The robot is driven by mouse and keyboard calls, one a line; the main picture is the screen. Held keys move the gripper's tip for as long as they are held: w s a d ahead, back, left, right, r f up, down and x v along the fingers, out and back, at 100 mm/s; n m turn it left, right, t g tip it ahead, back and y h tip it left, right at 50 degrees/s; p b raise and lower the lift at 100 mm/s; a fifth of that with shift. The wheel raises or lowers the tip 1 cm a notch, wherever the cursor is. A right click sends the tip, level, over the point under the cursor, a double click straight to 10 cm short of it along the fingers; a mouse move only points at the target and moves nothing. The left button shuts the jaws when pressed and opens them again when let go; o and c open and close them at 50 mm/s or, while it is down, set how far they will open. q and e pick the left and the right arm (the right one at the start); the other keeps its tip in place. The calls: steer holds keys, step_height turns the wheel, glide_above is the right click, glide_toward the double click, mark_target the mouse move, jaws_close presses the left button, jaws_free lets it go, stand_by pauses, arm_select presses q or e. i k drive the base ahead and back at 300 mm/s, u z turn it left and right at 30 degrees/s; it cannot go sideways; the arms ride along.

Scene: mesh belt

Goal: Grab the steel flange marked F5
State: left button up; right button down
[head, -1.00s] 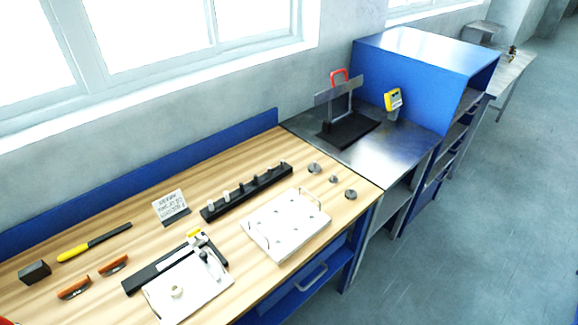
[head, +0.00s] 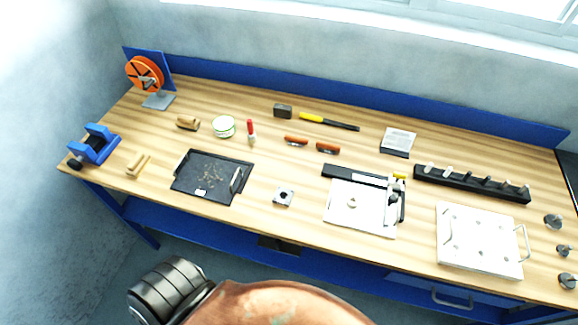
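Three small round grey metal pieces stand at the right end of the bench: an upper one (head: 553,221), a middle one (head: 564,251) and a lower one (head: 567,281). A small square metal plate with a dark round centre (head: 283,196) lies near the middle of the bench. Any of these could be a flange. No F5 marking can be read on them at this size. Neither of my grippers shows in the head view.
The wooden bench (head: 300,240) carries a black tray (head: 190,188), a white plate with handles (head: 470,250), a black peg rail (head: 470,184), a clamp fixture (head: 345,215), an orange reel (head: 143,73) and a blue vise (head: 92,146). Bare wood lies around the square plate.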

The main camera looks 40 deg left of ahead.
mark_target(283, 196)
steer(key=u, duration=1.25)
